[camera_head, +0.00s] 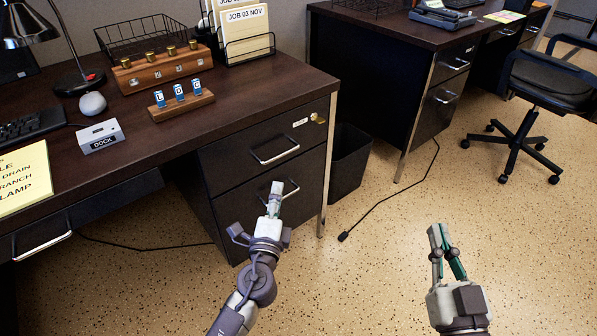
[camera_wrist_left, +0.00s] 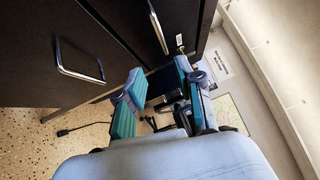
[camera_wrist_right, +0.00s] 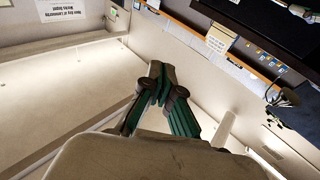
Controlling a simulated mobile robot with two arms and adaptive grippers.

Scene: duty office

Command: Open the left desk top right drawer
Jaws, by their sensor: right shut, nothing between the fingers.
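The left desk's top right drawer (camera_head: 235,152) is closed, its dark front flush with the desk. It has a silver bar handle (camera_head: 275,151), a small white label and a brass lock near its right edge. The handle also shows at the top of the left wrist view (camera_wrist_left: 157,27). My left gripper (camera_head: 275,196) is below that handle, in front of the lower drawer, and partly hides the lower handle. In the left wrist view its fingers (camera_wrist_left: 158,80) are apart and hold nothing. My right gripper (camera_head: 438,238) is shut and empty over the floor, away from the desk.
The lower drawer handle (camera_wrist_left: 80,62) is close to my left gripper. A black bin (camera_head: 350,160) stands right of the desk leg (camera_head: 327,165). A cable (camera_head: 390,195) lies on the floor. A black chair (camera_head: 540,100) stands at the right. Floor before the drawers is open.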

